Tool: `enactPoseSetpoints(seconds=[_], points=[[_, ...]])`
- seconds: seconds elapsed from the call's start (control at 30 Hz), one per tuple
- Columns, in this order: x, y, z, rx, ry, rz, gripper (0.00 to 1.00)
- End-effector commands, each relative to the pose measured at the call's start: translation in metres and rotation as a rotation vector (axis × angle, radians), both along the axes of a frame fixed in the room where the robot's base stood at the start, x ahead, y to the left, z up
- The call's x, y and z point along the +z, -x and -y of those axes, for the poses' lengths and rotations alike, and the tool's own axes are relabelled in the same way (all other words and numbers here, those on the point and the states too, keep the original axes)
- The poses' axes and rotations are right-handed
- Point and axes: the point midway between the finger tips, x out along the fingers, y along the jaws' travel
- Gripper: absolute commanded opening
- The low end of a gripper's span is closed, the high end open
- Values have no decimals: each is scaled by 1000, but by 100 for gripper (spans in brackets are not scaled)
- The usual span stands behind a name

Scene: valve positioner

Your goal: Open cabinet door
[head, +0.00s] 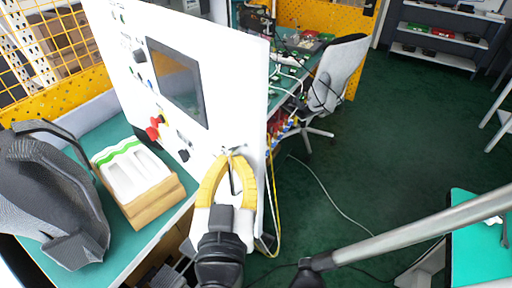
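The cabinet door (225,85) is a large white panel with a dark screen, red, yellow and black knobs and small buttons. It stands upright beside a green-topped bench. A small metal handle (236,150) is low on the panel near its right edge. My gripper (232,156) has yellow curved fingers, and their tips are close together at the handle. I cannot tell whether they touch or grip it. The panel hides most of the cabinet's inside. Coloured wiring shows past its right edge, and I cannot tell if the door is ajar.
On the bench (120,131) at left are a wooden box (155,203) with a white tray and a dark grey bulky object (50,200). A grey office chair (335,75) stands behind at right. Loose cables lie on the green floor (385,140), otherwise largely clear. A teal table (475,255) is at lower right.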

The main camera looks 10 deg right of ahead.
Motion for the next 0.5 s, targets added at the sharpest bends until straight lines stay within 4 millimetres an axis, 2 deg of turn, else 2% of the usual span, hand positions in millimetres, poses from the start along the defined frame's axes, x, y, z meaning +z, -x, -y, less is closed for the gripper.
enactPoseSetpoints(seconds=[0.03, 0.2, 0.5], points=[[-2, 6, -10, 3, 0, -2, 0], [-2, 19, -34, -1, -1, -3, 0], [-2, 29, -54, -5, -1, -4, 0]])
